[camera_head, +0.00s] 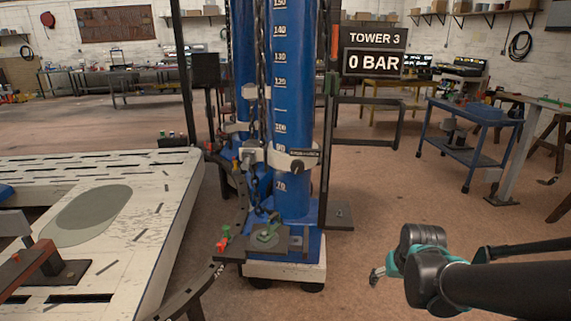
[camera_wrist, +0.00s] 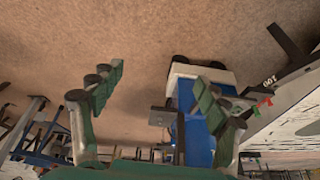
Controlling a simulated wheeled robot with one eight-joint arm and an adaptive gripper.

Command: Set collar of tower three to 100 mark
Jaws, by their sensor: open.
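Tower three is a blue upright column (camera_head: 293,100) with a white scale, standing in the middle of the head view. Its pale collar (camera_head: 283,158) wraps the column just below the 90 mark and above the 70 mark, with a dark lever-like part at its right. The 100 mark (camera_head: 281,128) is above the collar. My gripper (camera_head: 377,275) is low at the right of the tower, apart from it. In the wrist view my gripper (camera_wrist: 160,85) has its two green-padded fingers spread with nothing between them. The tower's blue and white base (camera_wrist: 200,140) shows upside down there.
A sign (camera_head: 375,62) beside the tower reads TOWER 3, 0 BAR. A second blue column stands close behind, with a chain between. A white worn platform (camera_head: 150,240) is at the left. A blue cart (camera_head: 470,125) stands at the right. Floor between tower and cart is clear.

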